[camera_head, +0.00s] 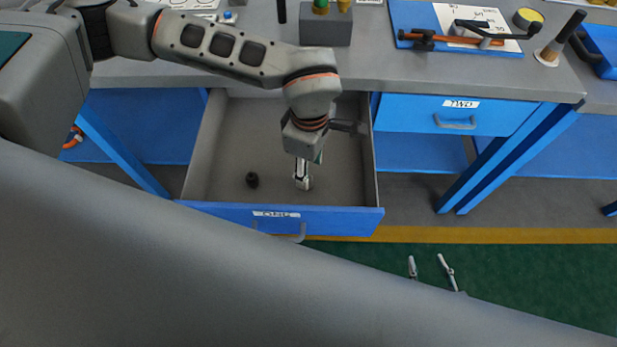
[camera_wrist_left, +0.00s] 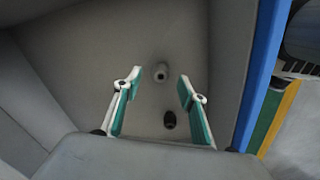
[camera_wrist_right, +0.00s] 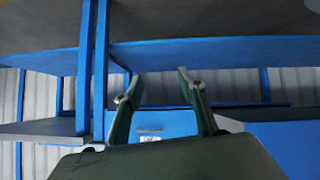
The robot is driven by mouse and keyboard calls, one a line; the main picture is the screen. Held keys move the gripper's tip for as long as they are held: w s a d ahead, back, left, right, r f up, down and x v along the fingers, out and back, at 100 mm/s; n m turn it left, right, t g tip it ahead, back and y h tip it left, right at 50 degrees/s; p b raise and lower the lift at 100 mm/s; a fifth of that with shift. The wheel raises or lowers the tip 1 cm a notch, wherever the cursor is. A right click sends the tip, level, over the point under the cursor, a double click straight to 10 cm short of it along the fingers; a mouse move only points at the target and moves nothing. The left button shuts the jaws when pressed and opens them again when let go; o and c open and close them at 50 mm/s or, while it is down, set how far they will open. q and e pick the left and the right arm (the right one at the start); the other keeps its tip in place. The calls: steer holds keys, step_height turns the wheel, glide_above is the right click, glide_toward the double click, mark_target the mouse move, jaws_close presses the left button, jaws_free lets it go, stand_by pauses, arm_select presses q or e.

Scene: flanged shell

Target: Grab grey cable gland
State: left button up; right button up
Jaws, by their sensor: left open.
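The grey cable gland (camera_wrist_left: 161,72) stands on the floor of the open drawer marked ONE. In the left wrist view it appears between and just past the fingertips of my left gripper (camera_wrist_left: 158,80). In the head view my left gripper (camera_head: 302,180) points down into the drawer, and its fingers largely cover the grey gland. It is open and holds nothing. A black gland-like part (camera_wrist_left: 169,119) lies nearby, and it also shows in the head view (camera_head: 252,180). My right gripper (camera_head: 431,266) is open and empty, over the green floor in front of the bench.
The drawer's blue front (camera_head: 335,221) and grey side walls surround the left gripper. A closed drawer marked TWO (camera_head: 490,115) is to the right. On the bench are a grey block (camera_head: 326,30) and a blue board with tools (camera_head: 410,15).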

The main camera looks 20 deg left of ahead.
arm_select(q)
steer(key=shift+a+f, duration=0.1)
steer(key=shift+f, duration=0.6)
steer(key=f, duration=0.4)
steer(key=shift+s+f+b, duration=0.2)
steer(key=shift+b, duration=0.15)
steer(key=c, duration=1.1)
steer(key=shift+r, duration=0.1)
arm_select(e)
steer(key=shift+f, duration=0.3)
